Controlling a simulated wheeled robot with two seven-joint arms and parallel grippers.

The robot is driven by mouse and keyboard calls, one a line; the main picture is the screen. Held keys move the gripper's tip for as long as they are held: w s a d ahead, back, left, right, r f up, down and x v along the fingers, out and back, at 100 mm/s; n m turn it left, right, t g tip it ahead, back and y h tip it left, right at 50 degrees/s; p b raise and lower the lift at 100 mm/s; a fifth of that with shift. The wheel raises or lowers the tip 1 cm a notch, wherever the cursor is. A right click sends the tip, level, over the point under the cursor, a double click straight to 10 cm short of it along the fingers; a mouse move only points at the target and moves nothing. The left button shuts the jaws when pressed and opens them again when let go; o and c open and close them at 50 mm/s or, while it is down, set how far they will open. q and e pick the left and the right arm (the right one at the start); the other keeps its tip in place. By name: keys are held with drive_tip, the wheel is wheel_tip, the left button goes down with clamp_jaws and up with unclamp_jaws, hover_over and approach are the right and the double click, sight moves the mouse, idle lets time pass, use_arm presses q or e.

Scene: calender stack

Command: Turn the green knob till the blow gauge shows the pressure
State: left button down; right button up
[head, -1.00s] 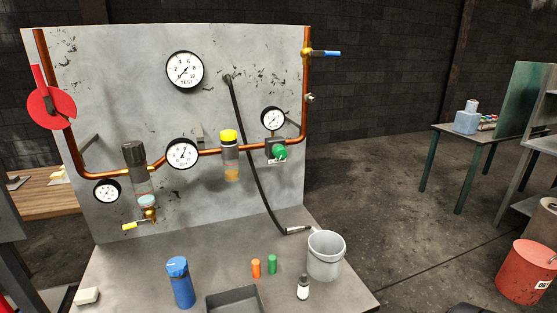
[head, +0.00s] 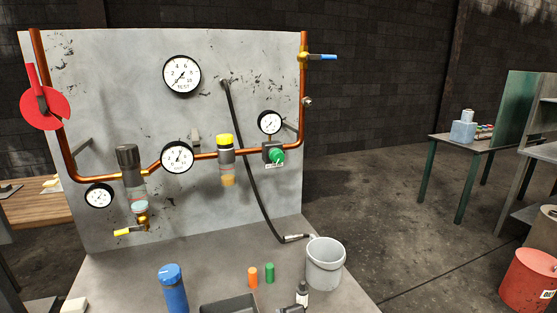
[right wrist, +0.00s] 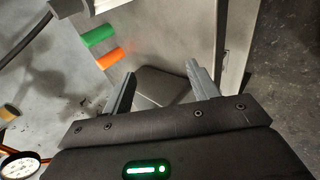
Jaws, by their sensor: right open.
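The green knob (head: 277,156) sits on the copper pipe at the right side of the upright grey panel. A small round gauge (head: 270,122) stands just above it; its label and reading are too small to tell. A larger gauge (head: 177,157) is mid-pipe, a small one (head: 99,195) at lower left, and the TEST gauge (head: 182,77) high up. My right gripper (right wrist: 159,75) is open and empty in the right wrist view, above the bench, with a dark tray (right wrist: 158,87) beyond its fingers. It is away from the knob. My left gripper is out of view.
On the bench stand a grey bucket (head: 325,266), a small dark bottle (head: 302,293), orange (head: 253,277) and green (head: 269,272) cylinders and a blue-capped container (head: 173,290). A black hose (head: 255,180) hangs before the panel. A yellow-topped filter (head: 226,160) is left of the knob.

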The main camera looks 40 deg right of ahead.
drive_tip(key=w+d+r+n+t+h, duration=0.1)
drive_tip(key=w+d+r+n+t, duration=0.1)
drive_tip(key=w+d+r+n, duration=0.45)
drive_tip(key=w+d+r+n+t+h, duration=0.1)
drive_tip(key=w+d+r+n+t, duration=0.15)
drive_tip(key=w+r, duration=0.45)
drive_tip(key=n+t+h, duration=0.2)
drive_tip(key=n+t, duration=0.2)
drive_tip(key=n, duration=0.6)
approach(280, 158)
drive_tip(key=p+x, duration=0.2)
drive_tip(key=x, duration=0.8)
drive_tip(key=shift+p, duration=0.3)
drive_tip(key=shift+w+d+f, duration=0.1)
drive_tip(key=shift+w, duration=0.45)
drive_tip(key=c, duration=1)
